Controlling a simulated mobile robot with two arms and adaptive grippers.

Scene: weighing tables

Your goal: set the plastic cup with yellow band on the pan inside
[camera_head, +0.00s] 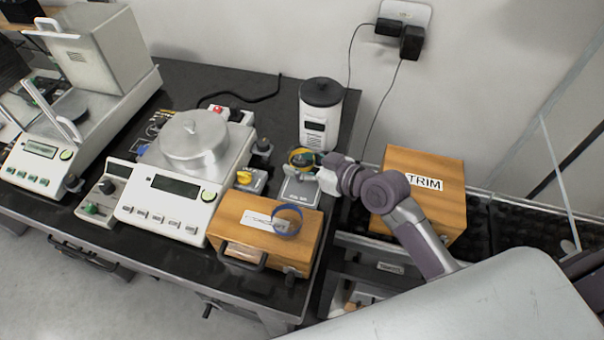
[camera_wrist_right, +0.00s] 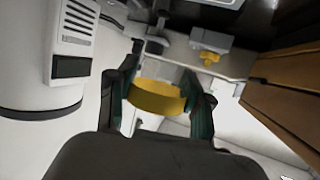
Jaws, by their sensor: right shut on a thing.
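The plastic cup with the yellow band (camera_head: 299,156) is held in my right gripper (camera_head: 306,163), over the right part of the black bench. In the right wrist view the yellow band (camera_wrist_right: 157,98) sits between the two dark green fingers; the clear wall around it is hard to make out. At the far left, a balance (camera_head: 35,160) with a boxy shield has a grey round pan (camera_head: 70,104) partly hidden behind white frame bars. A second balance (camera_head: 165,203) carries a lidded metal vessel (camera_head: 194,140). My left gripper is not in view.
A white canister (camera_head: 321,117) with a dark lid stands behind the held cup. A wooden box (camera_head: 255,245) in front carries a blue-banded ring (camera_head: 287,222). A wooden TRIM box (camera_head: 437,165) is at the right. A yellow knob (camera_head: 244,177) lies left of the gripper.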

